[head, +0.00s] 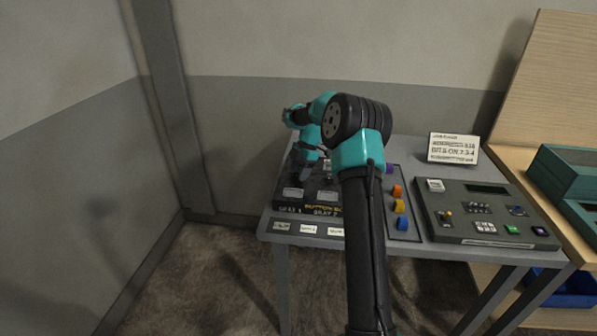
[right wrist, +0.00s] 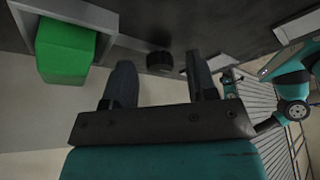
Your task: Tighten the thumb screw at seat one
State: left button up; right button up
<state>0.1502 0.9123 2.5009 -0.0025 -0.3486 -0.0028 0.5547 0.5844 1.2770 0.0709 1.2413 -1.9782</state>
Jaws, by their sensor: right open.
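In the right wrist view a dark round knob (right wrist: 160,62), which looks like a thumb screw, shows between the fingertips of my right gripper (right wrist: 159,66). The fingers are apart, one on either side of the knob; I cannot tell whether they touch it. A bright green block (right wrist: 65,50) sits in a pale-edged seat left of the fingers. In the head view my right gripper (head: 306,166) points down over the dark panel (head: 290,209) at the table's left, and my arm hides much of that panel. The seat numbers cannot be read. My left gripper is not in view.
Purple, orange (head: 397,191), yellow (head: 399,206) and blue (head: 403,223) blocks stand right of my arm. A grey console (head: 478,212) with buttons and a display is farther right, with a printed card (head: 453,148) behind. Teal bins (head: 568,175) stand at the right edge.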

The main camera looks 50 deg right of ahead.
jog(key=shift+c, duration=0.4)
jog(key=c, duration=0.9)
